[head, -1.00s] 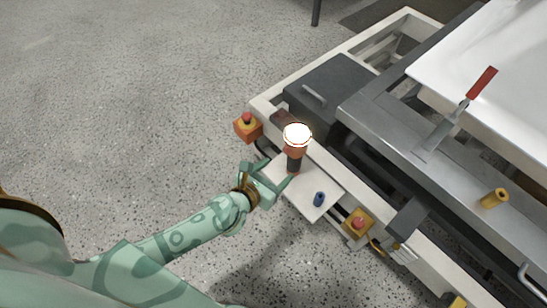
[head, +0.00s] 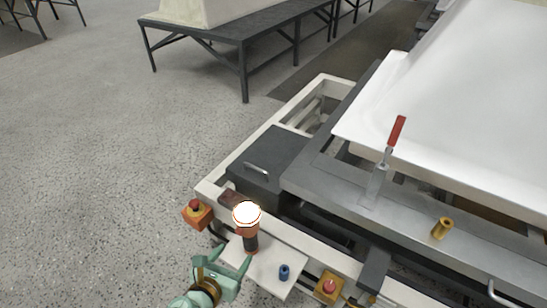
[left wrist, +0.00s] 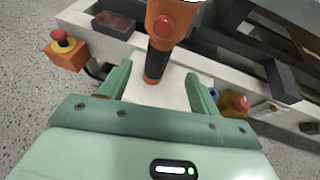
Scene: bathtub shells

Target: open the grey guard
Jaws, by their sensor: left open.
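The grey guard (head: 268,162) looks like a dark grey box-shaped cover with a light bar handle (head: 257,168) on top. In the head view it lies flat and looks closed on the pale machine frame, between the frame's left rail and the grey metal deck. My left gripper (head: 222,262) is open, low in the head view, below and left of the guard and apart from it. In the left wrist view its fingers (left wrist: 158,82) spread to either side of a dark-handled lamp's lower end, with nothing gripped. My right gripper is not in view.
The orange lamp (head: 247,228) with a glowing top stands on a white shelf (head: 270,268) between gripper and guard. A blue knob (head: 284,272) and red-button boxes (head: 197,213) (head: 328,287) are nearby. A red-handled lever (head: 385,165) stands on the deck. Open floor lies left.

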